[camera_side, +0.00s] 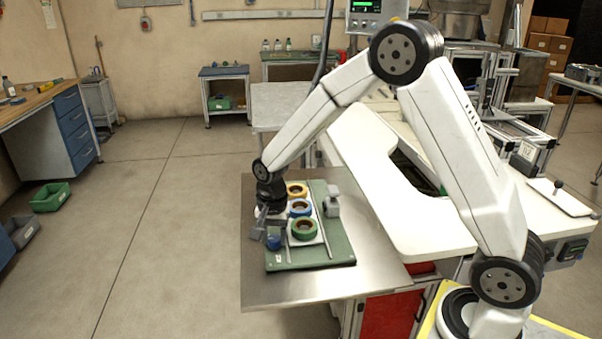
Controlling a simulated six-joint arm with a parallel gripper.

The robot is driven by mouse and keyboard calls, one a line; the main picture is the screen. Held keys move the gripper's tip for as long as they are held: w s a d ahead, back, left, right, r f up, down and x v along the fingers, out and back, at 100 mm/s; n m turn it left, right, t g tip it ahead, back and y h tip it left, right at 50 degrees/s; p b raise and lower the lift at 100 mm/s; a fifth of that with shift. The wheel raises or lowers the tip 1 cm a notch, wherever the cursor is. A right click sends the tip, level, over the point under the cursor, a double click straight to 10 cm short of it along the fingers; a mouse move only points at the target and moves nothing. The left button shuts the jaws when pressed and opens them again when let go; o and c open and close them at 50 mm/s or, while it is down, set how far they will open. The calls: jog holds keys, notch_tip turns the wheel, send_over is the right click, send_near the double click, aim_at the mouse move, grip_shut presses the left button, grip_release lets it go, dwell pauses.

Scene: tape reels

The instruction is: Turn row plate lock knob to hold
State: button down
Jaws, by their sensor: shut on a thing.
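My gripper (264,226) points down at the left edge of a green board (310,257). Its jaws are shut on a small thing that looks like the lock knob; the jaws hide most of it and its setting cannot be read. A small blue part (273,242) sits right beside the fingertips. Thin rails run along the row.
A grey block (332,205) stands at the board's right side. The board lies on a bare metal table (290,291), clear in front. A white curved bench (430,225) adjoins it on the right. Open floor lies to the left.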

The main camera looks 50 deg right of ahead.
aim_at(275, 238)
dwell(0.3)
jog(key=shift+c, duration=1.2)
grip_release()
jog(key=shift+r, duration=0.15)
jog(key=shift+r, duration=3.8)
jog(key=s+f+n+t, duration=0.1)
jog(key=s+n, duration=0.3)
jog(key=s, duration=0.1)
jog(key=s+f+n, duration=0.1)
jog(key=s+n, duration=0.3)
jog(key=s, duration=0.1)
jog(key=s+f+n+t, duration=0.1)
jog(key=s+f+n, duration=0.1)
jog(key=s+n, duration=0.2)
jog(key=shift+s+a+t, duration=0.3)
jog(key=shift+s+a, duration=0.1)
jog(key=shift+s, duration=0.25)
